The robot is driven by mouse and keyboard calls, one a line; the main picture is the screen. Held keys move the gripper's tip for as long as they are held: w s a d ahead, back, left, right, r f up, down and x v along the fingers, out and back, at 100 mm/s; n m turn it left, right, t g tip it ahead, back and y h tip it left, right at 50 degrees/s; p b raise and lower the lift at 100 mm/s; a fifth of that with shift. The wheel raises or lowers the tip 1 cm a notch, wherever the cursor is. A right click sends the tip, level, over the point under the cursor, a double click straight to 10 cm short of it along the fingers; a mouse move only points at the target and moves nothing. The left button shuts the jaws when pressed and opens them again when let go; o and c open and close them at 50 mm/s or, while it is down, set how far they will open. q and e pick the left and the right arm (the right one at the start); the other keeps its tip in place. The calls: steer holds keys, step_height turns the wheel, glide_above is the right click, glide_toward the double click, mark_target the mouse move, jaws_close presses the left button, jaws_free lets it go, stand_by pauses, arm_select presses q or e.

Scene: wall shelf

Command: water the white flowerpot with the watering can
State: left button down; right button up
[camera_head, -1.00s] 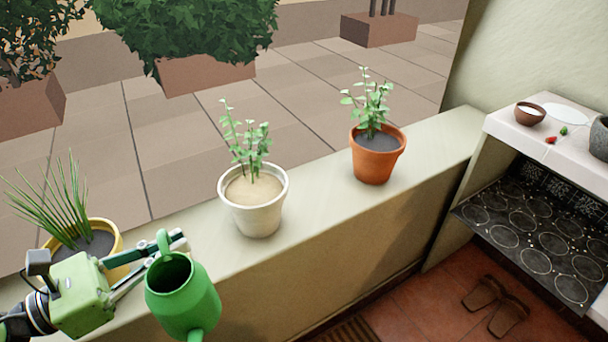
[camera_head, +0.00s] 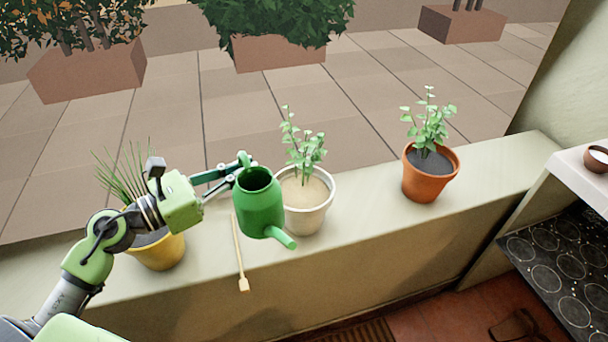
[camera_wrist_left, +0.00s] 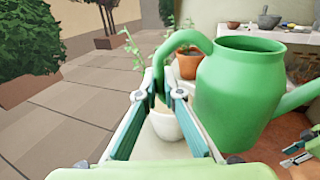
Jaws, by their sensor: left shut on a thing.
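The green watering can (camera_head: 262,205) is in front of the left side of the white flowerpot (camera_head: 308,218), partly covering it in the head view. My left gripper (camera_head: 240,172) is shut on the can's handle. The can looks roughly upright, its spout (camera_head: 288,242) pointing toward the lower right, away from the pot. The white pot holds pale soil and a leafy plant. In the left wrist view, the can (camera_wrist_left: 240,95) is right of the fingers (camera_wrist_left: 163,95), and the white pot (camera_wrist_left: 165,125) shows between them. Part of my right gripper (camera_wrist_left: 302,152) shows at that view's right edge; its opening is unclear.
A yellow pot (camera_head: 160,252) with a grassy plant stands left on the sill (camera_head: 370,215), behind my left arm. A terracotta pot (camera_head: 428,185) stands right. A thin wooden stick (camera_head: 239,255) crosses the sill's front edge. A counter (camera_head: 590,180) is at far right.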

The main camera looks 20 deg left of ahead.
arm_select(q)
steer(key=w+a+r+n+t+y+p, duration=0.1)
steer(key=w+a+r+n+y+p, duration=0.1)
steer(key=a+y+p, duration=0.3)
steer(key=w+a+r+n+t+y+p, duration=0.1)
steer(key=w+a+r+n+y+p, duration=0.1)
steer(key=a+p, duration=0.6)
steer(key=w+a+r+n+y+p, duration=0.3)
steer(key=a+n+y+p, duration=0.3)
steer(key=a, duration=0.5)
steer(key=shift+a+r+t+y, duration=0.2)
steer(key=shift+r+t+y, duration=0.2)
steer(key=shift+r+y, duration=0.5)
arm_select(e)
steer(key=s+d+f+g, duration=0.1)
steer(key=s+f, duration=0.1)
steer(key=s, duration=0.8)
steer(key=s+d+f, duration=0.2)
steer(key=s, duration=0.8)
steer(key=shift+d+f+g, duration=0.2)
steer(key=shift+f+g, duration=0.05)
steer(key=shift+g, duration=0.15)
arm_select(q)
steer(key=shift+d+f, duration=0.1)
steer(key=shift+f, duration=0.2)
arm_select(e)
steer(key=shift+f, duration=0.15)
